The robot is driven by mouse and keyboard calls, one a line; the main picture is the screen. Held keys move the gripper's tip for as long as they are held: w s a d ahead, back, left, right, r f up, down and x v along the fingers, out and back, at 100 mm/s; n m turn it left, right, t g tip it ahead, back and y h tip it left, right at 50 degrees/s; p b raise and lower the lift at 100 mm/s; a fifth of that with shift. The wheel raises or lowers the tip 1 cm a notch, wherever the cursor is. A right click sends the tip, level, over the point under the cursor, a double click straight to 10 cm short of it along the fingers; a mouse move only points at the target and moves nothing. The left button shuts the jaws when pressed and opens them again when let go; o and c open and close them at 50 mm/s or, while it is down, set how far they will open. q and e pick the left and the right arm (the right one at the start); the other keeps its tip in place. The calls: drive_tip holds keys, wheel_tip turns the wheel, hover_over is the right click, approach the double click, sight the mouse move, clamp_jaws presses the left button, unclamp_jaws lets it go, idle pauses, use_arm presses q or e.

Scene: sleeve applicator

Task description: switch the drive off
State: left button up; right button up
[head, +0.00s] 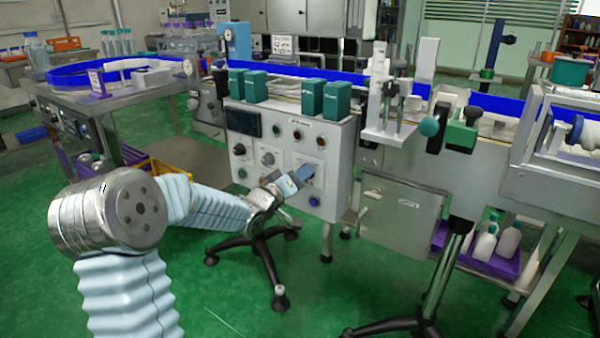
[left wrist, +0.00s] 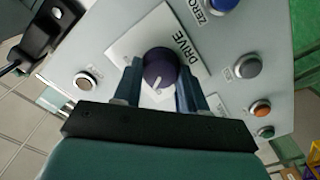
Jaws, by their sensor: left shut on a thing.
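The drive switch is a dark round knob (left wrist: 159,68) with a white pointer line, on a white plate lettered DRIVE (left wrist: 165,30) in the left wrist view. My left gripper (left wrist: 158,90) has one finger on each side of the knob and is shut on it. In the head view my left arm reaches in from the left, and the left gripper (head: 304,174) is at the right part of the grey control panel (head: 240,178). It hides the knob there. My right gripper is not in view.
Around the knob are a blue button (left wrist: 222,4), a grey button (left wrist: 247,66), an orange button (left wrist: 261,109) and a pale button (left wrist: 87,80). Green boxes (head: 312,97) stand on top of the panel. A black-footed stand (head: 270,262) is below my arm.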

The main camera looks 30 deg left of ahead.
use_arm(q)
drive_tip(key=shift+n+p, duration=0.45)
drive_tip(key=shift+n, duration=0.95)
drive_tip(key=shift+f, duration=0.1)
drive_tip(key=o, duration=1.1)
drive_tip(key=shift+c, duration=0.2)
drive_tip(key=s+a, duration=0.1)
drive_tip(key=s, duration=1.2)
drive_tip(key=shift+s, duration=0.4)
